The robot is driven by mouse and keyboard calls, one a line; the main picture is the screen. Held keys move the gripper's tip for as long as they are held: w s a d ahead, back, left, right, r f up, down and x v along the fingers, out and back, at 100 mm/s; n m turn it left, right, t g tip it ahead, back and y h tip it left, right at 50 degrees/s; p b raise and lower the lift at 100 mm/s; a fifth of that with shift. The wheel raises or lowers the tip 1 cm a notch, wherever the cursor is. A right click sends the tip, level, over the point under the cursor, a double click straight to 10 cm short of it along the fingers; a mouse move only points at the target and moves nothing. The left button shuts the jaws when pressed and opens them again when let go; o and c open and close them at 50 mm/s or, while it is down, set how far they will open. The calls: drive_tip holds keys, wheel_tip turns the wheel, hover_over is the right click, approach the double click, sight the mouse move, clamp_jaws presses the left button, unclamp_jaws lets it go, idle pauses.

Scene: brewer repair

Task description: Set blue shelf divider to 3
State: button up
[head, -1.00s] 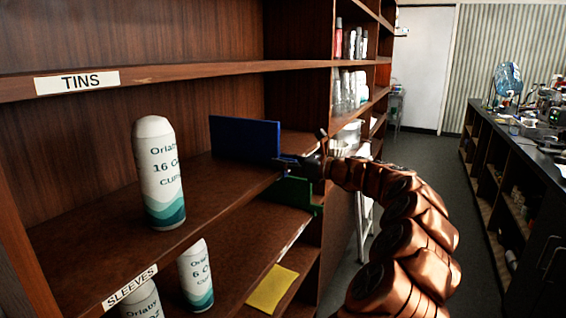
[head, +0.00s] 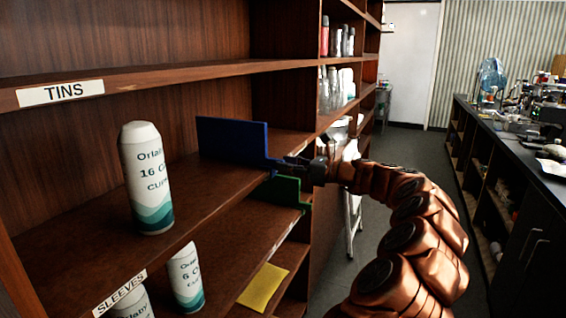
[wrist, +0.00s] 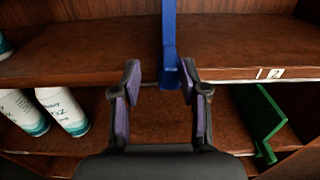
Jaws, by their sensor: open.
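The blue shelf divider (head: 232,138) stands upright on the shelf labelled SLEEVES, with its front tab at the shelf's front edge. In the wrist view the blue divider (wrist: 169,50) comes down between my open fingers. My gripper (head: 290,163) is at the front end of the divider. In the wrist view my gripper (wrist: 160,85) has one finger on each side of the divider's tab, with gaps visible. A small white label (wrist: 271,73), which seems to read 2, is on the shelf edge right of the divider. I see no label reading 3.
A green divider (head: 283,190) stands on the shelf below, to the right. A tall white sleeve stack (head: 146,180) stands left of the blue divider. More stacks (head: 186,275) and a yellow sheet (head: 262,288) are lower. The shelf between stack and divider is clear.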

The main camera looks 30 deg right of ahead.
drive_tip(key=shift+p+v, duration=0.55)
drive_tip(key=shift+v, duration=1.3)
drive_tip(key=shift+r+p, duration=0.15)
drive_tip(key=shift+p, duration=0.25)
